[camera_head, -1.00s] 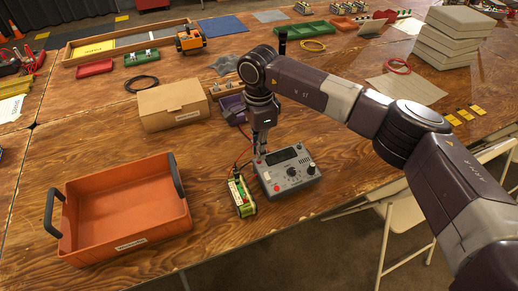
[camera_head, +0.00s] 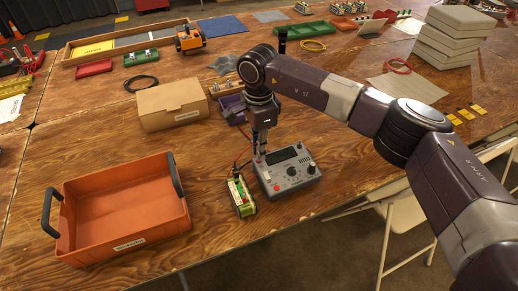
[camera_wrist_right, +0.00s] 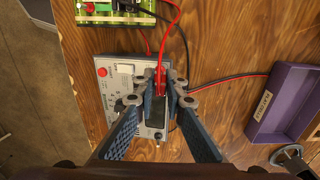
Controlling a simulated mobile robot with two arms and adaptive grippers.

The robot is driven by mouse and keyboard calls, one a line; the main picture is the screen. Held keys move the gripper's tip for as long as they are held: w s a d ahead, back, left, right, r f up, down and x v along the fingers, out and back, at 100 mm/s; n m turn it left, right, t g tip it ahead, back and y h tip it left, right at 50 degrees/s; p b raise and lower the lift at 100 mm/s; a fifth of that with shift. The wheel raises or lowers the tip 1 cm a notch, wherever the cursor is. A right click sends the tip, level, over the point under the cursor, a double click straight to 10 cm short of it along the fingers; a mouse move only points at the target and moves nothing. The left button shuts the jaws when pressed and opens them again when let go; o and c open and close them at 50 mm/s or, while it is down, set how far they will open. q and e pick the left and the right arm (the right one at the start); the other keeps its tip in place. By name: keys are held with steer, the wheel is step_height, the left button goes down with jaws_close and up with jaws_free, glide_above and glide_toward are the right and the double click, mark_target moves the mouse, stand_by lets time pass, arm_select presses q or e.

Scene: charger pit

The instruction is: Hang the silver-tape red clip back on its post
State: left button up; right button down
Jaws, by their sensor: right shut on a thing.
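My right gripper (camera_head: 259,153) points down over the left part of the grey charger (camera_head: 289,170). In the right wrist view, my right gripper (camera_wrist_right: 161,94) is shut on a red clip (camera_wrist_right: 160,78), with a red lead running up from it. Silver tape on the clip is too small to make out. The charger (camera_wrist_right: 110,92) lies under the fingers, and its posts are not clearly visible. A green battery pack (camera_head: 242,195) stands left of the charger; it also shows at the top of the wrist view (camera_wrist_right: 115,10). My left gripper is not in view.
An orange tray (camera_head: 125,210) with dark handles stands at the front left. A cardboard box (camera_head: 172,105) and a purple bin (camera_head: 232,108) stand behind the charger. A black lead and a red lead cross near the gripper. The wood right of the charger is clear.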

stand_by(0.4)
steer(key=shift+f, duration=0.1)
stand_by(0.5)
steer(key=c, duration=1.9)
jaws_free()
steer(key=shift+o, duration=1.1)
steer(key=shift+r, duration=0.2)
